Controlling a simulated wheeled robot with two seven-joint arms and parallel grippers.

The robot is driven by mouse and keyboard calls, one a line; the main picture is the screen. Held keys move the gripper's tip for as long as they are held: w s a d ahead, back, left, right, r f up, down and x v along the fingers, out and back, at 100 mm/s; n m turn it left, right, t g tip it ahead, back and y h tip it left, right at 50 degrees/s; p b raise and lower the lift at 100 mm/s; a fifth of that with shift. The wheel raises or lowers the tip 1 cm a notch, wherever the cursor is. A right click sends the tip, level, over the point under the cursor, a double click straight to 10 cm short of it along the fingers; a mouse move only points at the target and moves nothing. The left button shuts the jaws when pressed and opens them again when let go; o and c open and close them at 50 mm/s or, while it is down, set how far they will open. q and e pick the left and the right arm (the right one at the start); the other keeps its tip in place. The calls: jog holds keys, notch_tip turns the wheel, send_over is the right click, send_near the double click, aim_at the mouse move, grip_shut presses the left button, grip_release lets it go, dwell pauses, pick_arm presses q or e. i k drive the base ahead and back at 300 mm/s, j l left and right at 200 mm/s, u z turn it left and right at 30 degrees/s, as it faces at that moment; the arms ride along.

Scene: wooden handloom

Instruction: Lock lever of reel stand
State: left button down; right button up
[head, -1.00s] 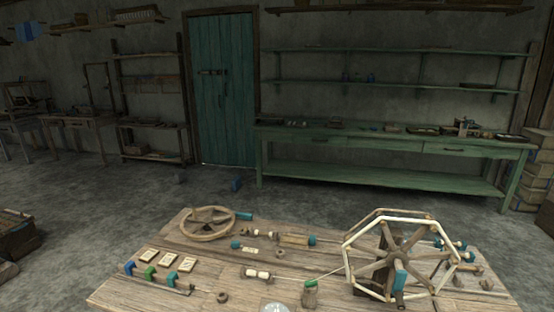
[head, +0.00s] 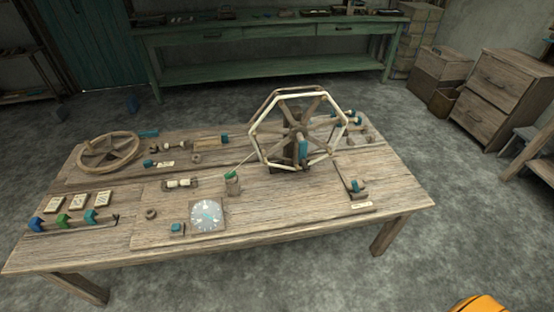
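The reel stand carries a pale octagonal reel (head: 256,148) with wooden spokes, upright at the back right of the wooden worktable (head: 280,205). A teal handle (head: 303,150) shows at the front of the reel near its hub. A separate teal-tipped lever piece (head: 355,186) stands on the table to the right of the reel, beside a small pale label (head: 361,205). I cannot tell which teal part is the lock lever, or its locked state. Part of the stand is hidden behind the reel. Neither gripper is in view.
A spoked wooden wheel (head: 108,152) lies at the table's left. A round dial (head: 207,215) is at the front middle, and a green-topped spool (head: 232,184) stands left of the reel. A green bench (head: 270,68) stands behind.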

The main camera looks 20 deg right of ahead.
aim_at(355, 187)
jog(key=z, duration=1.5)
